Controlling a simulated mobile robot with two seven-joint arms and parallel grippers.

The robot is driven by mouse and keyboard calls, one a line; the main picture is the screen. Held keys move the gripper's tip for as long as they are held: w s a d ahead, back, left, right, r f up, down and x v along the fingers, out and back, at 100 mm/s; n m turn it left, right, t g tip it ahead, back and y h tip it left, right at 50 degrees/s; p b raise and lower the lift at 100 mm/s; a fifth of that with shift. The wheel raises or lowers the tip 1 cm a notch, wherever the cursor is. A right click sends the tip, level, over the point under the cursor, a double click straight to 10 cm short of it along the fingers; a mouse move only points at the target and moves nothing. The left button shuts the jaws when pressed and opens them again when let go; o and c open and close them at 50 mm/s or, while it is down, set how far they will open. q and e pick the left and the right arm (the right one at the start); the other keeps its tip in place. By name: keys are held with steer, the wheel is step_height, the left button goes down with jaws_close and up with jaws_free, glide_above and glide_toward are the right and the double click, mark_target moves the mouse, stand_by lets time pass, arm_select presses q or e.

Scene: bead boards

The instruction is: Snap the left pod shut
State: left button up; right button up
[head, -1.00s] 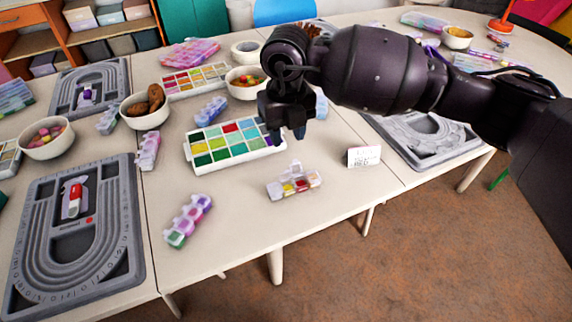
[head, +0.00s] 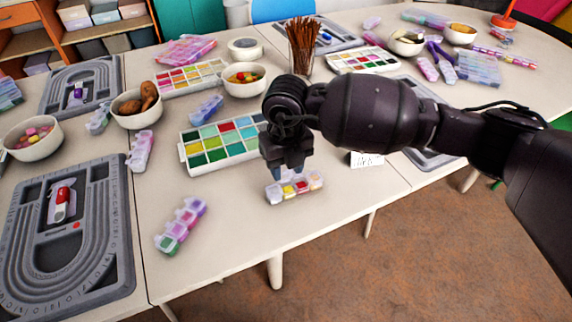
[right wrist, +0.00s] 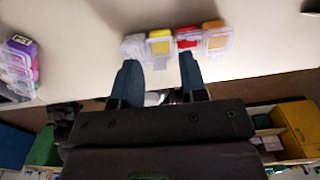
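A small clear pod box (head: 296,187) with a row of compartments lies near the table's front edge. Yellow and red contents show in it; the leftmost compartment looks pale. In the right wrist view the box (right wrist: 160,44) lies just beyond my fingertips, with clear lid parts around its yellow, red and orange compartments. My right gripper (head: 286,171) is over the box's back edge, fingers pointing down. Its fingers (right wrist: 160,78) are apart with nothing between them. I cannot tell whether they touch the box, or how each lid stands. My left gripper is not in view.
A pink, purple and green pod box (head: 180,225) lies to the left. A paint-like tray (head: 183,152) of coloured squares is behind the gripper, and a small white card (head: 367,160) is to the right. Grey bead boards (head: 108,255) flank the table.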

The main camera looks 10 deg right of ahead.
steer(key=c, duration=0.6)
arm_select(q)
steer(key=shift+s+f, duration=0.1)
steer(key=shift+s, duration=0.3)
arm_select(e)
jaws_close()
